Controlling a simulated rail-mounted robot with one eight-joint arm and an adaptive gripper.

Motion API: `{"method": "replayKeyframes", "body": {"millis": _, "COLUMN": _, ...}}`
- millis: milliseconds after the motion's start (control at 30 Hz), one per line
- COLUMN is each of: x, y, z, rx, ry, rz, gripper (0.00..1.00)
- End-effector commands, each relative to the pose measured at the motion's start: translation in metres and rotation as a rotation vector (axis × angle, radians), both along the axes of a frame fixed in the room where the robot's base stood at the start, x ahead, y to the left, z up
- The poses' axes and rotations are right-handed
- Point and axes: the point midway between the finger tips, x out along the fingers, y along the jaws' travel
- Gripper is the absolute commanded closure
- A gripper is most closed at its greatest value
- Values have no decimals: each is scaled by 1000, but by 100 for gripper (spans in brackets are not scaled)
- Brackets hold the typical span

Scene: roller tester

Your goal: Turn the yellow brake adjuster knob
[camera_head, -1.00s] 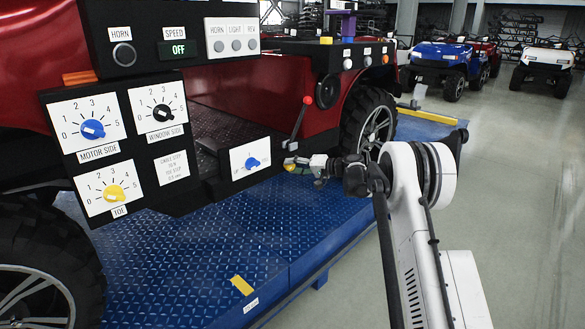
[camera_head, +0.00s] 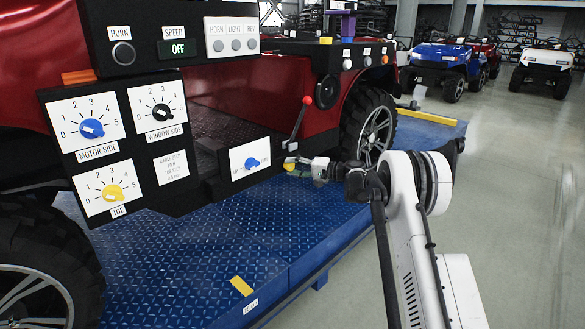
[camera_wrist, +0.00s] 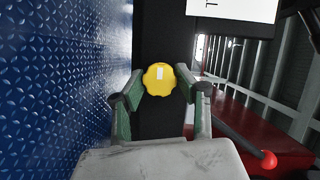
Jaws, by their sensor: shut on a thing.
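The yellow brake adjuster knob (camera_wrist: 159,77) has a scalloped edge and a white mark that stands upright in the wrist view. It sits on a dark upright part. My gripper (camera_wrist: 160,82) has its green-grey fingers on either side of the knob and is shut on it. In the head view the knob (camera_head: 290,163) is a small yellow spot at the tip of my gripper (camera_head: 295,162), low beside the red vehicle. The fingers hide part of it there.
A red-tipped lever (camera_head: 307,101) rises just above my gripper. A panel with a blue dial (camera_head: 252,163) is close on the left. Another yellow knob (camera_head: 114,192), marked TOE, is on the large panel. The blue platform (camera_head: 230,240) is clear below.

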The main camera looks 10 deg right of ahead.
Motion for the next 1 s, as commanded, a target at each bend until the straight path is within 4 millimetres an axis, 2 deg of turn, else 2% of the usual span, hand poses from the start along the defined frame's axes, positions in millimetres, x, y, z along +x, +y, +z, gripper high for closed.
{"method": "replayKeyframes", "body": {"millis": 67, "x": 0, "y": 0, "z": 0, "rx": 0, "ry": 0, "rz": 0, "gripper": 95}}
{"method": "replayKeyframes", "body": {"millis": 100, "x": 0, "y": 0, "z": 0, "rx": 0, "ry": 0, "rz": 0, "gripper": 65}}
{"method": "replayKeyframes", "body": {"millis": 200, "x": 0, "y": 0, "z": 0, "rx": -1, "ry": -1, "rz": 0, "gripper": 51}}
{"method": "replayKeyframes", "body": {"millis": 567, "x": -3, "y": -4, "z": 1, "rx": 0, "ry": -1, "rz": -1, "gripper": 50}}
{"method": "replayKeyframes", "body": {"millis": 767, "x": -19, "y": -29, "z": 3, "rx": 0, "ry": 0, "rz": -3, "gripper": 50}}
{"method": "replayKeyframes", "body": {"millis": 1000, "x": -46, "y": -68, "z": 7, "rx": -1, "ry": 0, "rz": -2, "gripper": 50}}
